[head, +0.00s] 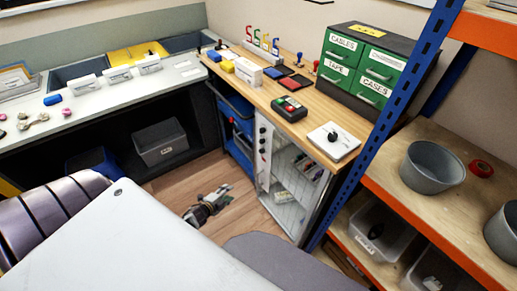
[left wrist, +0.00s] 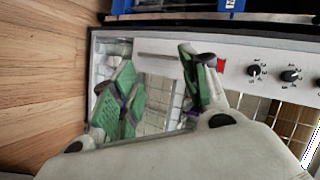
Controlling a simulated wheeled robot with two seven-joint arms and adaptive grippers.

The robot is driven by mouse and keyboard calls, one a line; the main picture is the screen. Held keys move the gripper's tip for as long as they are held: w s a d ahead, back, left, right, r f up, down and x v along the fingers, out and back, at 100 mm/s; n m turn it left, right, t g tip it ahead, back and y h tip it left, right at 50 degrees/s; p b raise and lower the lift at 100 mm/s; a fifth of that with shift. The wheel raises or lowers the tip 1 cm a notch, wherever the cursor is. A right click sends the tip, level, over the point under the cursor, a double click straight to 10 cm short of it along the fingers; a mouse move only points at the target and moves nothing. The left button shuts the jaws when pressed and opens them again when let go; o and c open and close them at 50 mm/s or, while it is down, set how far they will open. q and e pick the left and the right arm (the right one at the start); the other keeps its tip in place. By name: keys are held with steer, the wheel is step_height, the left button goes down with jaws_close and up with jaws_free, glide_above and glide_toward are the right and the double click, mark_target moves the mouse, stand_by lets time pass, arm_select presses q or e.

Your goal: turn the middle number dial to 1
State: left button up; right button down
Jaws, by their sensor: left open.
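A row of black dials runs along the white panel of the glass-fronted cabinet (head: 278,213). In the left wrist view the middle dial (left wrist: 290,76) sits between a dial (left wrist: 253,71) and another at the right edge. The markings around them are too small to read. My left gripper (head: 223,196) is low in front of the cabinet, apart from the dials. In the left wrist view its green-padded fingers (left wrist: 160,92) are spread and empty, with the dials to their right. My right gripper is not in view.
A red switch (left wrist: 221,65) sits on the panel near one finger. A blue cart (head: 237,150) stands left of the cabinet. The wooden counter (head: 255,95) above holds a white box with a black knob (head: 333,141). Blue shelving (head: 385,120) stands at right. Floor around my left gripper is clear.

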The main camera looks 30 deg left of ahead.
mark_target(260, 142)
arm_select(q)
steer(key=w+r+m+t+h+b, duration=0.2)
steer(key=w+r+m+h+b, duration=0.1)
steer(key=r+m+b, duration=0.3)
steer(key=w+r+m+t+h+b, duration=0.2)
steer(key=w+r+m+b, duration=0.3)
steer(key=r+m, duration=0.6)
steer(key=shift+w+r+h+b, duration=0.35)
steer(key=shift+r+h+b, duration=0.55)
steer(key=shift+r+b, duration=0.35)
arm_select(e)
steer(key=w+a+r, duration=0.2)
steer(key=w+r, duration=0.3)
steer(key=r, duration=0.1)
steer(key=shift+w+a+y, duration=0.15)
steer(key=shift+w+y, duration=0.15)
arm_select(q)
steer(key=shift+w+f, duration=0.15)
